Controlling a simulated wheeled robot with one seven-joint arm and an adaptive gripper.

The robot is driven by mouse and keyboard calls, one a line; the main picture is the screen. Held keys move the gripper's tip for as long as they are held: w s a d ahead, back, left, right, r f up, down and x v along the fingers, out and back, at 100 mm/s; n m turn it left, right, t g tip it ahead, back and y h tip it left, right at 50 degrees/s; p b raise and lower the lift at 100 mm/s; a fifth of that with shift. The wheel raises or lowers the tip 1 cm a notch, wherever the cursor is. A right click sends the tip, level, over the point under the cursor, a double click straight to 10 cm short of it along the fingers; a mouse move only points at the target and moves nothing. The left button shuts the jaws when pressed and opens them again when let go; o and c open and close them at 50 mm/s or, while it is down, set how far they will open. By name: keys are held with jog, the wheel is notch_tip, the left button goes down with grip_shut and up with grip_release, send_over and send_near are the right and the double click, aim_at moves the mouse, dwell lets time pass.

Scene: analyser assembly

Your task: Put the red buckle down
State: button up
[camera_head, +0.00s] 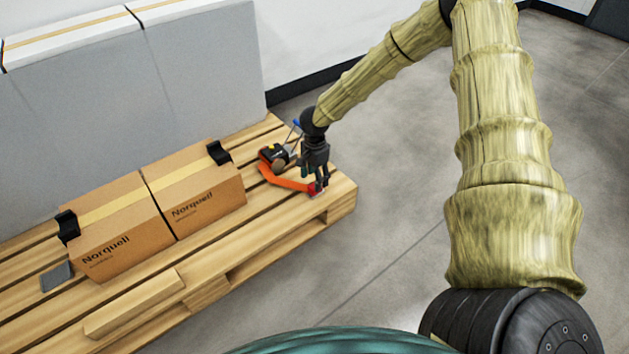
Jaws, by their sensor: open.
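The red buckle (314,188) is a small red piece at the end of an orange strap (286,181), low over or on the right end of the wooden pallet (341,198). My gripper (321,184) points down right at the buckle, with its dark fingers beside or around it. The fingers are open. They partly hide the buckle, and I cannot tell whether they still touch it. The strap runs left from the buckle to a dark tool-like object (275,155) on the pallet.
Two Norquell cardboard boxes (129,251) with black corner pieces stand left on the pallet. A grey flat piece (56,277) and a loose wooden block (134,303) lie near them. Tall grey wrapped boxes (205,75) stand behind. The floor right of the pallet is clear.

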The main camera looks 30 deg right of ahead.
notch_tip(320, 180, up, 6)
jog(key=p, duration=0.3)
jog(key=s+a+f+n+t+h, duration=0.1)
jog(key=s+a+f+n+h, duration=0.1)
jog(key=s+a+f+n, duration=0.55)
jog(key=s+a+f+n+t+h, duration=0.15)
jog(key=s+f, duration=0.35)
jog(key=s, duration=0.5)
jog(key=s+a+f+n+g+y, duration=0.1)
jog(key=s+a+n, duration=0.3)
jog(key=s, duration=0.7)
jog(key=s+a+n+g+y, duration=0.1)
jog(key=s+a+n+y, duration=0.1)
jog(key=s+a, duration=0.5)
jog(key=s+n, duration=0.1)
jog(key=s, duration=0.3)
jog(key=shift+a+f+n+y, duration=0.25)
jog(key=shift+f+n+y, duration=0.1)
jog(key=shift+f+n, duration=0.05)
